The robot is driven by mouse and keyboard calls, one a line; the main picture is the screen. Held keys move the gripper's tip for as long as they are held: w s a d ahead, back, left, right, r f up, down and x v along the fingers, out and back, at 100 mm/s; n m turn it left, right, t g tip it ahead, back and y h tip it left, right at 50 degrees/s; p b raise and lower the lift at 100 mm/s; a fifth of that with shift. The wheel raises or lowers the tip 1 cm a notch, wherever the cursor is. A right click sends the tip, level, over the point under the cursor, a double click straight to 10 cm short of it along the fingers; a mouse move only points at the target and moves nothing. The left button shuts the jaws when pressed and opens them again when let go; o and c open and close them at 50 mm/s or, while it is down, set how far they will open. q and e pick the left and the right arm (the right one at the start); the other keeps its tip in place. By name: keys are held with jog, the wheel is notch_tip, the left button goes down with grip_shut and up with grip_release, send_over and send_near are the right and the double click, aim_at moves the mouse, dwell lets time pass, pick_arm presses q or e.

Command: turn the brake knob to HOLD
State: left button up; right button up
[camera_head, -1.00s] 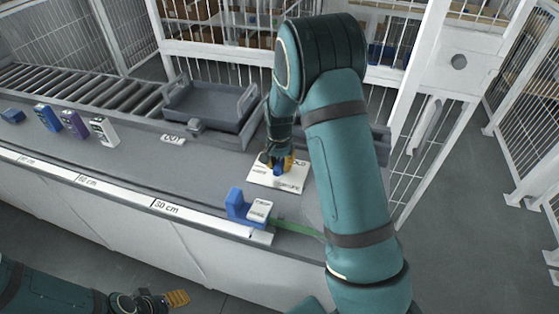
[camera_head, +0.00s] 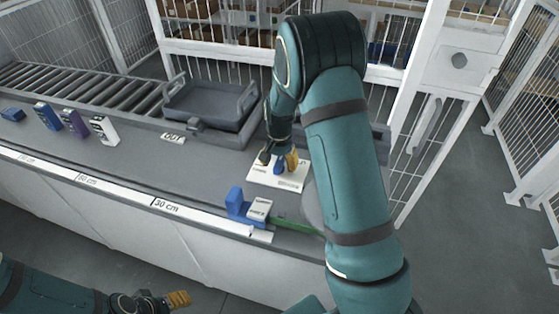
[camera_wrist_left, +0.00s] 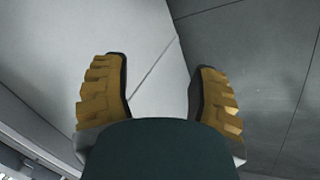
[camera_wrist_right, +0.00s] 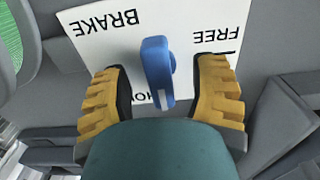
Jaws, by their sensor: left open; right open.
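The blue brake knob (camera_wrist_right: 157,72) stands on a white plate (camera_wrist_right: 95,50) marked BRAKE and FREE. A third label at the lower edge is mostly hidden by the knob and fingers; only "HO" shows. The bar of the knob lies nearly upright in the right wrist view. My right gripper (camera_wrist_right: 160,98) is open, with one finger on each side of the knob and gaps between. In the head view it is over the plate (camera_head: 262,178), the knob (camera_head: 280,163) between its fingers. My left gripper (camera_wrist_left: 158,85) is open and empty, low over the floor.
A blue-and-white block (camera_head: 236,204) stands at the counter's front edge, beside a green strip (camera_head: 295,227). A grey tray (camera_head: 205,105) lies behind, with an OUT label (camera_head: 172,138) before it. Several small boxes (camera_head: 75,123) stand at the left. Mesh fencing closes the back.

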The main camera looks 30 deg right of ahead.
aim_at(279, 161)
notch_tip(279, 161, up, 6)
jog(key=p, duration=0.4)
notch_tip(279, 161, up, 3)
jog(key=p, duration=0.3)
pick_arm(q)
notch_tip(279, 161, up, 8)
jog(key=w, duration=0.1)
jog(key=shift+w+a+f+t, duration=0.15)
jog(key=shift+w+a+t, duration=0.15)
jog(key=shift+w, duration=0.1)
jog(key=shift+d, duration=0.1)
jog(key=shift+s+f, duration=0.1)
pick_arm(e)
jog(key=shift+s+f, duration=0.1)
